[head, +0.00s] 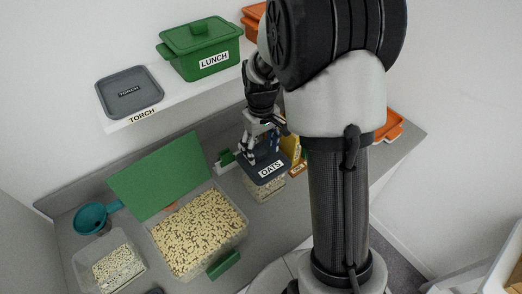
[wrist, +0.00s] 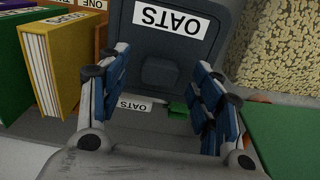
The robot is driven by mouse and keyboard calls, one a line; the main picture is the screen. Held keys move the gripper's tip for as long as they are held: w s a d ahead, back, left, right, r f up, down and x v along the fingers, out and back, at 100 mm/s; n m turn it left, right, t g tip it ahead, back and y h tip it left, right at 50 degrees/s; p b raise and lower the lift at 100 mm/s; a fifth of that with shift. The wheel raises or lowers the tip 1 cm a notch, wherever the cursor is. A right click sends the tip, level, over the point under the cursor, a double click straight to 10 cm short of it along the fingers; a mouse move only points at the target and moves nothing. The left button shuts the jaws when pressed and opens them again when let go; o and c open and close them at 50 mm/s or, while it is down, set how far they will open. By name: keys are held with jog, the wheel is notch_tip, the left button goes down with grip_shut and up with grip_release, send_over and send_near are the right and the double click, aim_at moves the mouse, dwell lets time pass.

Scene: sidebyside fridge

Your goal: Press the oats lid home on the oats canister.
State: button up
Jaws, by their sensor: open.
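The dark oats lid (head: 270,169), labelled OATS, lies on top of the clear oats canister (head: 271,190) on the counter. I cannot tell whether it is fully seated. In the wrist view the lid (wrist: 188,50) shows its raised square knob in the middle. My gripper (head: 262,143) is just above the lid. In the wrist view my gripper (wrist: 162,65) is open, with one blue-padded finger on each side of the knob and apart from it. The canister's body is hidden under the lid there.
A large clear bin (head: 197,229) of pale pieces with a raised green lid (head: 155,172) stands to the left. A small clear tub (head: 112,266) and teal pot (head: 92,219) are farther left. Upright books (wrist: 52,62) stand close by. The shelf holds a green LUNCH box (head: 200,50).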

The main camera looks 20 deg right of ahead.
notch_tip(320, 180, up, 10)
jog(key=shift+r, duration=0.2)
dwell(0.3)
jog(key=s+a+r+t+b, duration=0.1)
jog(key=s+a+r+b, duration=0.15)
jog(key=s, duration=0.25)
jog(key=s+a+r+t+b, duration=0.1)
jog(key=s+a+r, duration=0.2)
jog(key=s, duration=0.3)
jog(key=s+a+f+m+t+b, duration=0.2)
jog(key=s+a+f, duration=0.1)
jog(key=s, duration=0.8)
jog(key=shift+s+a+t, duration=0.15)
jog(key=shift+s+t, duration=0.1)
jog(key=shift+t, duration=0.05)
jog(key=shift+a+f, duration=0.1)
